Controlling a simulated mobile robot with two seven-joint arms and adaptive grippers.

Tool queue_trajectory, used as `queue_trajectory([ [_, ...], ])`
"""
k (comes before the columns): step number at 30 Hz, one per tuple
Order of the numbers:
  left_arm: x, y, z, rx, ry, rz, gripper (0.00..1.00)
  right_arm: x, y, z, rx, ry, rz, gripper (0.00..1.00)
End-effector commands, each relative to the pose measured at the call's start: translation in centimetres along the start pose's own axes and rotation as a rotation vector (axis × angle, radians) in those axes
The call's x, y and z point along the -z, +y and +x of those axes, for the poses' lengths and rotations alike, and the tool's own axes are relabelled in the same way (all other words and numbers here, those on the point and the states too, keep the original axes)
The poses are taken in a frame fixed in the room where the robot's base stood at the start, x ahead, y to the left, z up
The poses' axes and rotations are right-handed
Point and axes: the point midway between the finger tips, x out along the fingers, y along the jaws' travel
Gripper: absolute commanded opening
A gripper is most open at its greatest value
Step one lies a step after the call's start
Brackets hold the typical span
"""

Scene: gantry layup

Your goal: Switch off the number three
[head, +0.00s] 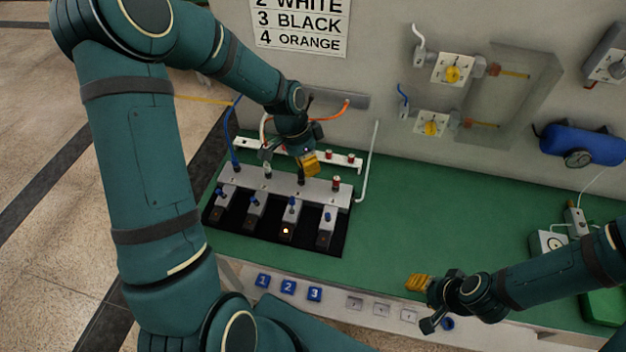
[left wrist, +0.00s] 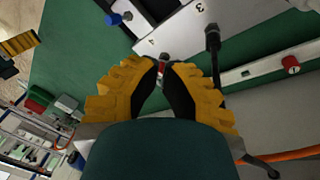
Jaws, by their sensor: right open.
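The switch panel (head: 279,250) has several blue-tipped levers in a row. The third lever (head: 291,203) has a lit orange lamp (head: 287,231) below it. A black plug (left wrist: 212,40) stands in the terminal strip (head: 262,178). My left gripper (head: 308,163) hangs above the strip, near its third and fourth posts, apart from the levers. In the left wrist view its yellow fingers (left wrist: 162,72) have a narrow gap, with a red-capped post showing beyond. My right gripper (head: 425,302) is open and empty at the bench's front edge, right of the panel.
A wall sign (head: 300,22) reads 3 BLACK and 4 ORANGE. Blue number tiles (head: 288,287) sit on the front edge. A white rod (head: 368,160) stands right of the strip. The green bench (head: 420,215) is clear in the middle. A blue tank (head: 582,145) hangs right.

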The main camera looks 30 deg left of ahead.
Motion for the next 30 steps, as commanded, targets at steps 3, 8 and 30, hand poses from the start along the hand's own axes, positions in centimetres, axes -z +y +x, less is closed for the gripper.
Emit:
queue_trajectory([
  [3, 0.0, 0.0, 0.0, 0.0, 0.0, 0.0, 0.0, 0.0, 0.0, 0.0, 0.0, -0.001, 0.0, 0.47],
  [8, 0.0, 0.0, 0.0, -0.001, 0.0, 0.0, 0.0, 0.0, 0.0, 0.0, 0.0, -0.001, 0.0, 0.47],
  [30, 0.0, 0.1, 10.0, -0.003, -0.003, 0.0, 0.0, 0.0, 0.1, 0.1, 0.0, 0.0, 0.0, 0.47],
])
